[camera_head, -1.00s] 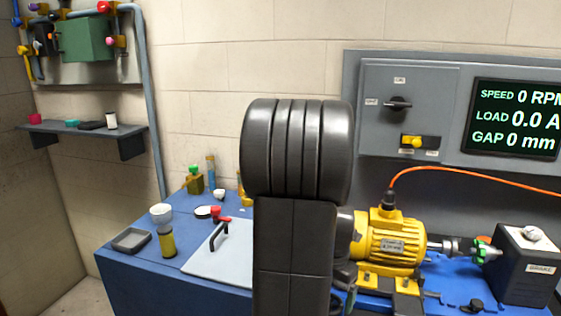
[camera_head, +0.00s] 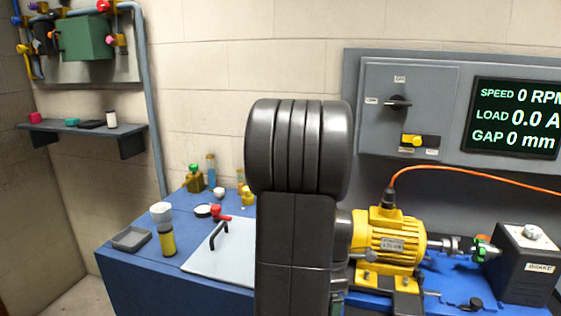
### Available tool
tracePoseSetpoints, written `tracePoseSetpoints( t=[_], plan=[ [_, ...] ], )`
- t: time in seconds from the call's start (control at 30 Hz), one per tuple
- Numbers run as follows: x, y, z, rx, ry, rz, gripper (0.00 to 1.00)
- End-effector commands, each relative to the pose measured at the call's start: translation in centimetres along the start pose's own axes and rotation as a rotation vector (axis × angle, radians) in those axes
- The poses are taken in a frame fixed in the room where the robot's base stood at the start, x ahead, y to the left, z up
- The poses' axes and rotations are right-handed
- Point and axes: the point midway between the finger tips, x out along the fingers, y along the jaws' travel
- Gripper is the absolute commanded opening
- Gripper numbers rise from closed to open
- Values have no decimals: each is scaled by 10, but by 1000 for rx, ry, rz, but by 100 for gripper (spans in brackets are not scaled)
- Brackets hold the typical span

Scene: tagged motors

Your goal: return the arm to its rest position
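My arm (camera_head: 296,190) stands upright in the middle of the head camera view, a dark grey link with a rounded, ribbed joint on top. It hides part of the blue bench and the left end of the yellow motor. My gripper is not in view, so its state and anything in it are hidden.
The yellow motor (camera_head: 391,242) sits on the blue bench (camera_head: 135,283) right of my arm, beside the black brake box (camera_head: 527,262). A control panel (camera_head: 378,80) is on the wall.

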Motion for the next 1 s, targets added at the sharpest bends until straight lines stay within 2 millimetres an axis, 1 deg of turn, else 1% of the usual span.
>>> tracePoseSetpoints(
  t=[1.0],
  plan=[
    [0, 0, 0, 828, 0, 0, 89]
  ],
)
